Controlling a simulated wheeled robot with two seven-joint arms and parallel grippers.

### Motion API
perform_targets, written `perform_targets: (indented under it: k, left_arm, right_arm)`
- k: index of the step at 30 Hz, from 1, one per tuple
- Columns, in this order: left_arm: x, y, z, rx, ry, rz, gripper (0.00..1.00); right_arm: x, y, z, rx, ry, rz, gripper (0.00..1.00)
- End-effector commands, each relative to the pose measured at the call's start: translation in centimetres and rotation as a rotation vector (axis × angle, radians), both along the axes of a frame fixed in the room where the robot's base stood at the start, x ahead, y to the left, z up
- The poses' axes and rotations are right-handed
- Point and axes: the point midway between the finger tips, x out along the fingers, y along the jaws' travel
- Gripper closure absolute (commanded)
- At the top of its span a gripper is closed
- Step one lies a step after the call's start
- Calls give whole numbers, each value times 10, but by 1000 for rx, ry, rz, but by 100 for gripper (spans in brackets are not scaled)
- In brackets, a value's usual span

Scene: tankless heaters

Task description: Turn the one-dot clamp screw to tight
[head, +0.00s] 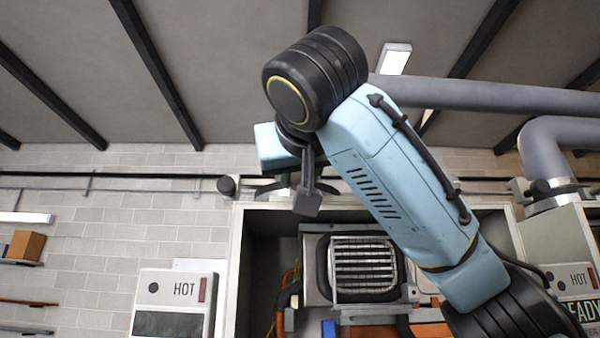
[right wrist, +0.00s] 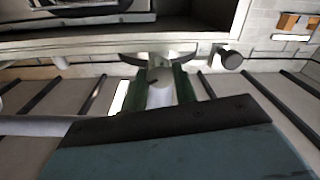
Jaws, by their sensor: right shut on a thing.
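My right gripper shows in the right wrist view (right wrist: 158,74), with its two green fingers shut on a pale grey screw-like piece (right wrist: 160,88) that has a dark line on its face. I take it for the clamp screw; no dot mark can be made out. A dark curved clamp band (right wrist: 202,56) lies just beyond the fingertips. In the head view my right gripper (head: 275,148) is at the top of the middle heater, and its fingertips are hidden. The same dark clamp band (head: 265,191) shows partly behind it. My left gripper is not in view.
The open middle heater cabinet (head: 240,270) holds a finned unit (head: 362,268). A round dark knob (head: 228,185) sticks out left of the clamp. A heater marked HOT (head: 172,308) stands at left. A grey duct (head: 545,150) bends down at right. A shelf with a brown box (head: 26,245) is far left.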

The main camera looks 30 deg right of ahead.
Motion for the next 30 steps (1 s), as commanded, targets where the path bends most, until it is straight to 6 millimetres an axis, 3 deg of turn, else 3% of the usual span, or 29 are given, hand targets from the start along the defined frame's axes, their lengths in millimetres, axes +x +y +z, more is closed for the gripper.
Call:
perform_targets:
  k: [18,30]
  left_arm:
    - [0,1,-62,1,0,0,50]
    - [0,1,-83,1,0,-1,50]
  right_arm:
    - [0,0,-6,372,-224,3,95]
    - [-1,0,-3,639,-390,2,95]
